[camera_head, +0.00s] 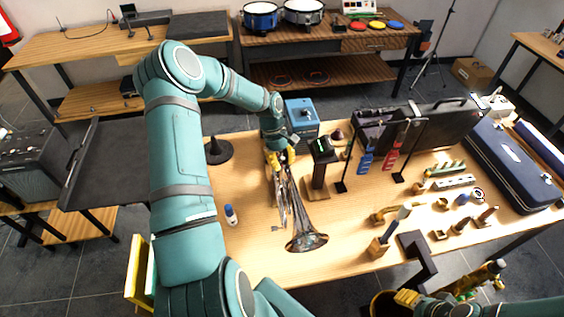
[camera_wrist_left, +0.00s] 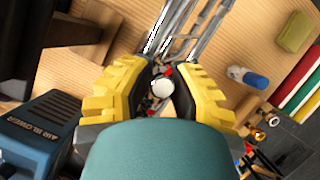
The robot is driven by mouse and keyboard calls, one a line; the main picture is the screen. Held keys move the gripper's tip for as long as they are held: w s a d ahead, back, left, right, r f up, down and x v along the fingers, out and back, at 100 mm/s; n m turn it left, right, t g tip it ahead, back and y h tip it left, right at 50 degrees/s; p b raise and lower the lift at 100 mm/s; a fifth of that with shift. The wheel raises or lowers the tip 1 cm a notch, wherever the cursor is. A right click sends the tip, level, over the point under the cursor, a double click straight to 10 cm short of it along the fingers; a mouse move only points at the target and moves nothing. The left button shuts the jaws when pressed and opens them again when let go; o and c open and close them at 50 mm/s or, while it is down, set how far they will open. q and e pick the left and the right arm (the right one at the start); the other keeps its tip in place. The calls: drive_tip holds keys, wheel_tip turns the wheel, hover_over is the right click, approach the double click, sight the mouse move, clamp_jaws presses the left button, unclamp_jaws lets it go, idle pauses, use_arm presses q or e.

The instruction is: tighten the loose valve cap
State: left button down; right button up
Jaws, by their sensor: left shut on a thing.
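A silver trumpet (camera_head: 289,208) lies on the wooden table with its flared bell toward the front. Its tubes (camera_wrist_left: 188,30) run up and away in the left wrist view. My left gripper (camera_head: 281,158) is at the trumpet's far end, reaching down from above. In the left wrist view its yellow fingers (camera_wrist_left: 160,92) are closed in around a small round whitish cap (camera_wrist_left: 162,88), which looks like the valve cap. The fingers hide its sides and thread. My right gripper (camera_head: 408,298) shows only in part at the bottom right, away from the trumpet; its jaws are unclear.
A blue air blower (camera_head: 302,116) stands behind the left gripper. A dark stand (camera_head: 320,170) is close to the trumpet's right. Several small parts crowd the table's right side.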

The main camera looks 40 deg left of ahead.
use_arm(q)
drive_tip(key=shift+a+m, duration=0.1)
drive_tip(key=shift+m, duration=0.3)
drive_tip(key=m+g+b, duration=0.1)
drive_tip(key=m, duration=0.1)
drive_tip(key=shift+w+m+y, duration=0.1)
drive_tip(key=shift+m+y, duration=0.2)
drive_tip(key=shift+m, duration=0.1)
drive_tip(key=shift+m+g+y+b, duration=0.5)
drive_tip(key=shift+m+g, duration=0.2)
drive_tip(key=shift+m, duration=1.1)
drive_tip(key=c, duration=0.8)
unclamp_jaws()
drive_tip(key=shift+w, duration=0.1)
drive_tip(key=shift+r, duration=0.1)
drive_tip(key=v, duration=1.1)
drive_tip(key=shift+w+a+r, duration=0.1)
drive_tip(key=shift+r, duration=0.25)
